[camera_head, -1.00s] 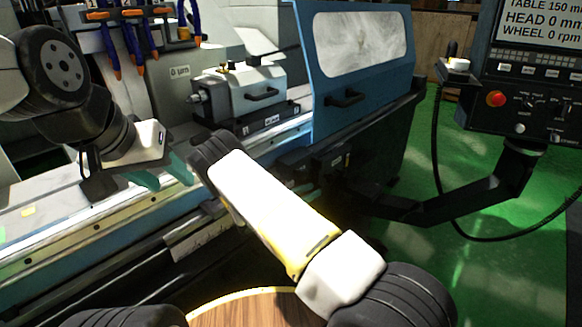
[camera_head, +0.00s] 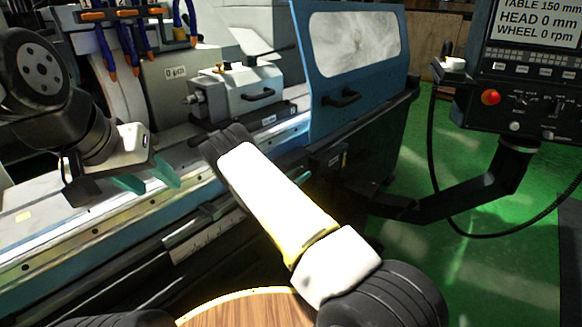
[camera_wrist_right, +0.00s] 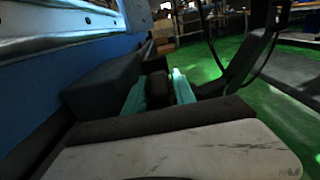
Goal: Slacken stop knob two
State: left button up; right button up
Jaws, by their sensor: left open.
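In the right wrist view, a dark round knob (camera_wrist_right: 158,90) stands at the end of a dark block (camera_wrist_right: 100,85). The teal fingers of my right gripper (camera_wrist_right: 159,91) lie on either side of it. They are close to its sides, but I cannot tell whether they press on it. In the head view my right forearm hides most of this gripper and the knob, and no number on the knob is readable. My left gripper (camera_head: 148,179) is open and empty over the machine table (camera_head: 60,215), its teal fingers apart.
The blue door (camera_head: 350,75) with its window and black handle (camera_head: 343,98) stands behind my right arm. A workhead-like grey block (camera_head: 250,90) sits on the table. The control panel (camera_head: 525,90) and its arm (camera_head: 455,195) are at the right. Green floor (camera_head: 470,250) lies clear beside the machine.

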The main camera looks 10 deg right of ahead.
jog(key=shift+d, duration=0.1)
jog(key=shift+c, duration=0.2)
grip_shut()
jog(key=shift+t+h, duration=0.5)
jog(key=shift+h, duration=0.1)
jog(key=shift+o, duration=0.2)
grip_release()
